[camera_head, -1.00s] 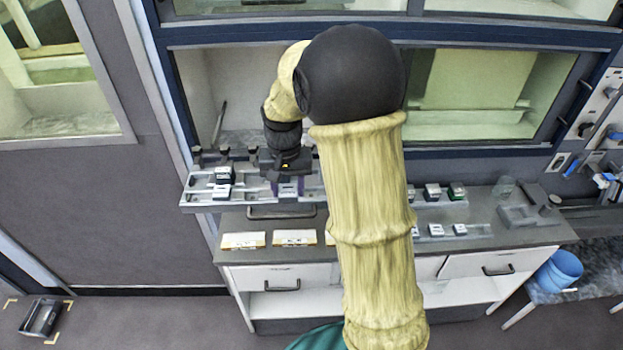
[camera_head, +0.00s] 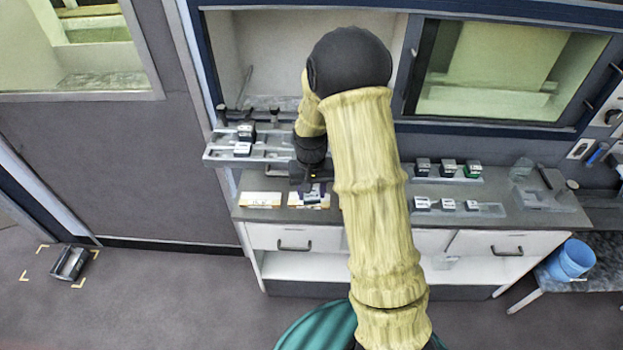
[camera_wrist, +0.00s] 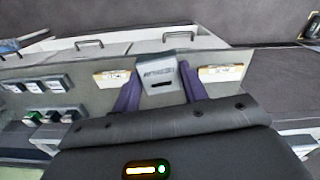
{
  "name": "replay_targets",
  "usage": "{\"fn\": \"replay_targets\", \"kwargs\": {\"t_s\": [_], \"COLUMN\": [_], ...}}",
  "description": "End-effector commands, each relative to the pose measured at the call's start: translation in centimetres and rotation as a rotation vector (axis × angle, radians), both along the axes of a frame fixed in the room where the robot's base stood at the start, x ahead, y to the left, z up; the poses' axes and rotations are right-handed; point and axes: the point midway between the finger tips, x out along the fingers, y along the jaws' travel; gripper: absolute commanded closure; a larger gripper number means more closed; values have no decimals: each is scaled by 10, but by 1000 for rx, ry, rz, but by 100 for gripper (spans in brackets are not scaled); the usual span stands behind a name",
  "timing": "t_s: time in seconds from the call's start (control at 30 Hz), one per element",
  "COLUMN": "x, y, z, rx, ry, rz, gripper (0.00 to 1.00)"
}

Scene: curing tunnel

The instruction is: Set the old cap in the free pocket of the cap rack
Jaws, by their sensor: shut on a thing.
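In the wrist view my gripper (camera_wrist: 158,92) has its purple fingers shut on a grey block with a dark-lettered label and a dark slot, which I take for the old cap (camera_wrist: 158,68). In the head view my gripper (camera_head: 310,188) is over the bench front, above the row of labelled cards; my arm hides part of it. To the right, a low rack (camera_head: 492,210) holds several pale-topped caps, with a bare stretch at its right end; it looks like the cap rack. Behind it a second rack (camera_head: 432,179) holds dark caps, one green.
A raised rail (camera_head: 222,156) at the left carries a few blocks. Labelled cards (camera_head: 260,199) lie along the bench front (camera_head: 238,212). A grey tray (camera_head: 540,200) and a clear beaker (camera_head: 522,168) stand right of the racks. A blue bucket (camera_head: 570,260) is at far right.

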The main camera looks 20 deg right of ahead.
Motion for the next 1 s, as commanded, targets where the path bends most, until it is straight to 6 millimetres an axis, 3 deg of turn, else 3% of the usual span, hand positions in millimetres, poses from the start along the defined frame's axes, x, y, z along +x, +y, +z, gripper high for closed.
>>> {"fn": "replay_targets", "kwargs": {"t_s": [0.17,0.43,0.6,0.77,1.0], "x": [-5,-20,-24,-25,-25], "y": [1,3,4,4,5], "z": [-47,-161,-211,-231,-231], "rx": [1,6,8,8,8], "ry": [8,7,3,0,1], "rz": [48,138,160,165,166], "gripper": [84,84,84,84,84]}}
